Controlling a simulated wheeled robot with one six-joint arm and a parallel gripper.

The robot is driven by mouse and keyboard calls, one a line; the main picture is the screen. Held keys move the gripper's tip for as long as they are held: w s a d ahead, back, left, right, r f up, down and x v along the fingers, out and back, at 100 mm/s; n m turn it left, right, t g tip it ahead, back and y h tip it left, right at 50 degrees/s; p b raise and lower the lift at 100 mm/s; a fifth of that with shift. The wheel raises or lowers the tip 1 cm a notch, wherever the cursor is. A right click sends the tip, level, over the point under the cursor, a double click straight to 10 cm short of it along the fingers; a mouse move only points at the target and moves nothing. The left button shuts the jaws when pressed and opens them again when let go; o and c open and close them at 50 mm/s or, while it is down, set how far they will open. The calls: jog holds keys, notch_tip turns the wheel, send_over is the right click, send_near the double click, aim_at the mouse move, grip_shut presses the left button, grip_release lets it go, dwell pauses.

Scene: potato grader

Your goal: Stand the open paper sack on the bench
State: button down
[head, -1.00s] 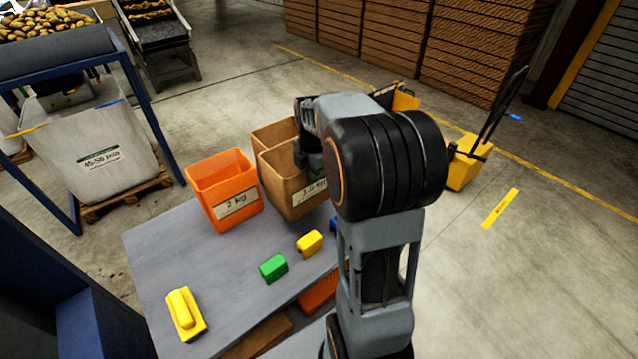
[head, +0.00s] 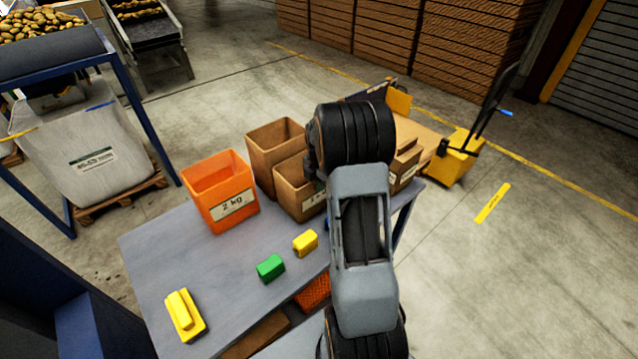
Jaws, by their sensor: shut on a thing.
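An open brown paper sack (head: 294,195) with a white label is upright at the bench's far side, its right part hidden by my arm. Its base looks at or close to the bench top (head: 215,270); I cannot tell whether it touches. My gripper (head: 316,178) is at the sack's right rim, shut on it, with the fingertips mostly hidden behind my wrist. Another open brown sack (head: 263,155) stands just behind and left. An open orange bag (head: 228,210) labelled 2 kg stands to the left.
A green block (head: 270,268), a small yellow block (head: 305,243) and a larger yellow item (head: 184,315) lie on the bench. Brown cartons (head: 405,168) show right of my arm. A yellow pallet truck (head: 455,158) stands beyond.

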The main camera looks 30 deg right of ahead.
jog(key=shift+f, duration=0.15)
jog(key=c, duration=1.3)
grip_release()
